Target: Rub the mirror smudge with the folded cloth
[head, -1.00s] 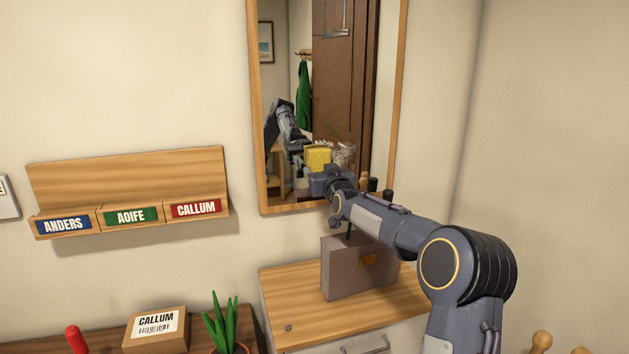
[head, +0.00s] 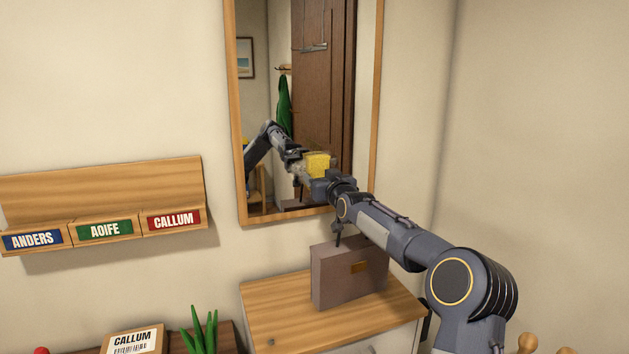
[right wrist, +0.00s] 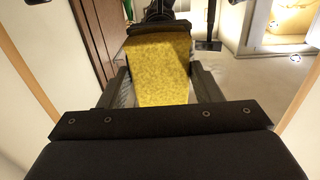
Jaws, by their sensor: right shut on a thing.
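The wood-framed mirror (head: 377,90) hangs on the wall. My right gripper (head: 323,186) is at its lower part, shut on the yellow folded cloth (head: 317,164). In the right wrist view the cloth (right wrist: 162,72) sits between the fingers of the gripper (right wrist: 162,90), its far edge close to the mirror's reflection. I cannot tell whether it touches the glass. The smudge is mostly hidden behind the cloth, with only a faint pale haze near its edges. A grey arm reflection (head: 262,142) shows in the mirror. My left gripper is not in view.
A mauve box (head: 335,282) stands on the wooden cabinet (head: 275,305) below my right arm. A name-labelled wall rack (head: 110,190) is on the left. A plant (head: 203,330) and a labelled parcel (head: 133,340) are lower left. The wall on the right is clear.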

